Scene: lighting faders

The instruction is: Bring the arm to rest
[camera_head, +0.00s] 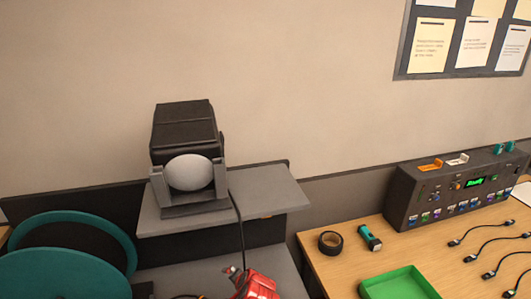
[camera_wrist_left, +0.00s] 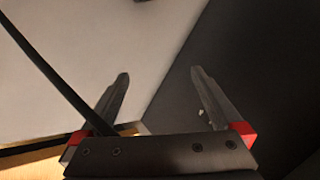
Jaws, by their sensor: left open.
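My left gripper (camera_wrist_left: 160,72) shows in the left wrist view. Its two dark fingers, red at their bases, stand apart with nothing between them. Behind them are a pale surface and a dark grey one, and a black cable crosses at the left. My right gripper is in neither view. The lighting console (camera_head: 445,190), a dark box with a green display and rows of coloured faders, stands on the wooden table at the right of the head view.
A black lamp (camera_head: 185,130) stands on a grey shelf (camera_head: 265,190), its cable hanging down. A green tray (camera_head: 398,284), black tape roll (camera_head: 330,242), flashlight (camera_head: 370,238) and several short cables lie on the table (camera_head: 335,275).

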